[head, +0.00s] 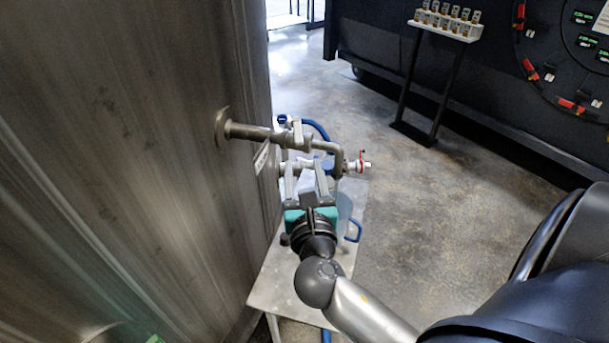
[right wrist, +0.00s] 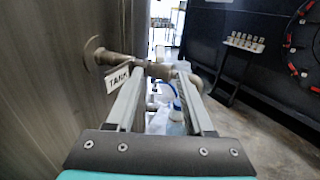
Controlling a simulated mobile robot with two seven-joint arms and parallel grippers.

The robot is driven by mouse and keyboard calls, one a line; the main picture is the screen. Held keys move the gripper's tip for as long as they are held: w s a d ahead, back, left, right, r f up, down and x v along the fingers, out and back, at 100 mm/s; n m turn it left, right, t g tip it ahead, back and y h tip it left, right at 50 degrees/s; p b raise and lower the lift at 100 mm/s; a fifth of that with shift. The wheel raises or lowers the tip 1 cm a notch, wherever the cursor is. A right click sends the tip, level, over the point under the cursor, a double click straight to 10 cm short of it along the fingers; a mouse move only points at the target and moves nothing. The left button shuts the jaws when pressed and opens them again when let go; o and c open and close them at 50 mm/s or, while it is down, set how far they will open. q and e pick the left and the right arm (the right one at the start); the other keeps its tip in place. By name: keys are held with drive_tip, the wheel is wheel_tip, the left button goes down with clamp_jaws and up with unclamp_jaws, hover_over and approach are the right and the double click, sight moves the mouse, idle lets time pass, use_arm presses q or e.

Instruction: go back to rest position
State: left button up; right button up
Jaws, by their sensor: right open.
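My right gripper (head: 307,180) is open and empty in front of the pipe (head: 255,132) that comes out of the tall metal wall of the tank. In the right wrist view its two fingers (right wrist: 160,95) stand apart, with the pipe (right wrist: 128,60) and a "TANK" label (right wrist: 117,78) just beyond them. I cannot tell whether a finger touches the pipe. A valve with a red part (head: 360,163) sits at the pipe's right end. A clear container with a blue handle (head: 352,232) is partly hidden behind my gripper. My left gripper is not in view.
The metal tank wall (head: 130,120) stands close on the left. A small light table (head: 285,280) is under the gripper. A stand with a white rack of small items (head: 446,28) and a dark panel (head: 480,80) are at the back right. The concrete floor (head: 430,200) between is clear.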

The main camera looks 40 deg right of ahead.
drive_tip(key=shift+s+a, duration=0.3)
drive_tip(key=shift+s, duration=0.2)
